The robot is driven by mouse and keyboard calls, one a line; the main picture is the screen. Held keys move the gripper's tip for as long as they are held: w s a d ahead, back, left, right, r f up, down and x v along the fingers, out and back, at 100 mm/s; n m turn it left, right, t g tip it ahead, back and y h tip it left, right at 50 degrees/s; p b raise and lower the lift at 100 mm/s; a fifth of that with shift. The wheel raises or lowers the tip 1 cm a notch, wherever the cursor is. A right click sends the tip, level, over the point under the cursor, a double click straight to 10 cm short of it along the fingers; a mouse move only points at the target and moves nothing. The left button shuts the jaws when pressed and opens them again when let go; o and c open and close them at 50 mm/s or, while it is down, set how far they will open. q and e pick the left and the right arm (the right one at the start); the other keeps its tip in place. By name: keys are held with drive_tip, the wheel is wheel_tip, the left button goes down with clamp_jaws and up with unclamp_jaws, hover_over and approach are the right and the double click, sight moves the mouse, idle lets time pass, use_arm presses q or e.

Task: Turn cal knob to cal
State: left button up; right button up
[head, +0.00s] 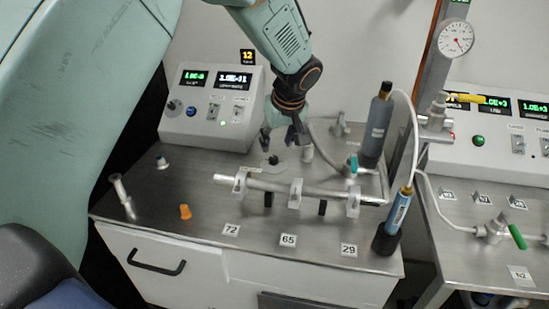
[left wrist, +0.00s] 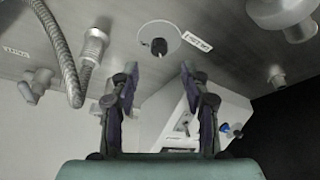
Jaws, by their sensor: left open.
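A small black knob (head: 273,160) stands on a round grey plate set in the steel bench top. In the left wrist view the black knob (left wrist: 159,47) shows on its disc, with a small white label beside it that I cannot read clearly. I take it to be the cal knob; its pointing direction is unclear. My left gripper (head: 283,140) is above the knob with its fingers pointing down. In the left wrist view the open fingers (left wrist: 159,70) stand apart, with the knob between and beyond their tips, not touching. My right gripper is not in view.
A horizontal metal pipe (head: 310,190) on brackets lies in front of the knob. A grey control box (head: 210,108) stands behind left. A dark bottle (head: 377,130) and a vertical post are to the right. An orange cone (head: 185,212) sits front left.

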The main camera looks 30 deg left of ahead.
sight(273, 157)
use_arm(q)
drive_tip(key=x, duration=0.5)
drive_tip(key=shift+f, duration=0.4)
drive_tip(key=shift+w+a+f, duration=0.25)
drive_tip(key=shift+w+f, duration=0.05)
drive_tip(key=shift+f, duration=0.15)
drive_tip(key=shift+s+d+r, duration=0.1)
drive_tip(key=shift+s+r, duration=0.05)
drive_tip(key=shift+r, duration=0.05)
drive_tip(key=c, duration=0.4)
drive_tip(key=shift+f, duration=0.1)
clamp_jaws()
